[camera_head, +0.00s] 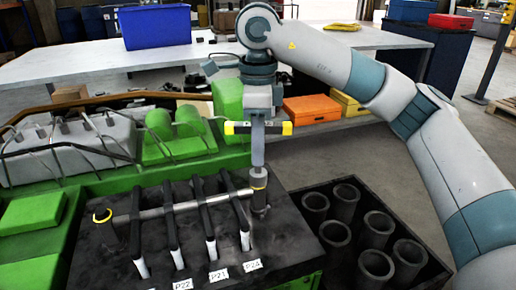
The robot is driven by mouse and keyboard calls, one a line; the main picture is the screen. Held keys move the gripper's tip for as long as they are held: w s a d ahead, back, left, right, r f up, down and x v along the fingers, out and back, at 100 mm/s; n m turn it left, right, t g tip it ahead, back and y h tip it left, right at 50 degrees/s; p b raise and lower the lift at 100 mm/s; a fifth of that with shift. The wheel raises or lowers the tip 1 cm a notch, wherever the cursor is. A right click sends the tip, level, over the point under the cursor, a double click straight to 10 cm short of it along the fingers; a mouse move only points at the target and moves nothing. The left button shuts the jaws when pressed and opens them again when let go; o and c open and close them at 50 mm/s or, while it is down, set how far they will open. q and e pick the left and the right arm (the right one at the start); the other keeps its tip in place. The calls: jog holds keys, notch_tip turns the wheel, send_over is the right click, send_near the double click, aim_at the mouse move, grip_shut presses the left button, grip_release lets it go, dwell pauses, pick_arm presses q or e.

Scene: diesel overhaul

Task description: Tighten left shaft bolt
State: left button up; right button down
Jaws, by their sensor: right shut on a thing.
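My right gripper (259,121) comes down from the top on the arm that enters from the right. It is shut on an upright tool (257,150) with a black and yellow crossbar and a grey shank. The tool's lower end, with a yellow band, stands at the right end of a grey shaft (155,213). Whether it is seated on a bolt there I cannot tell. The left shaft bolt cannot be made out clearly. My left gripper is not in view.
Several black rocker-like levers cross the shaft on a dark block with white labels (219,275). A black crate (310,225) of cylindrical sleeves stands at right. A green engine (180,148) lies behind. A table (60,65) carries a blue bin (156,27). Orange (311,109) and yellow boxes sit beyond.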

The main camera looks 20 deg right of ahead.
jog(key=m, duration=0.5)
jog(key=shift+r, duration=0.1)
jog(key=shift+r+p, duration=0.35)
jog(key=shift+r, duration=0.35)
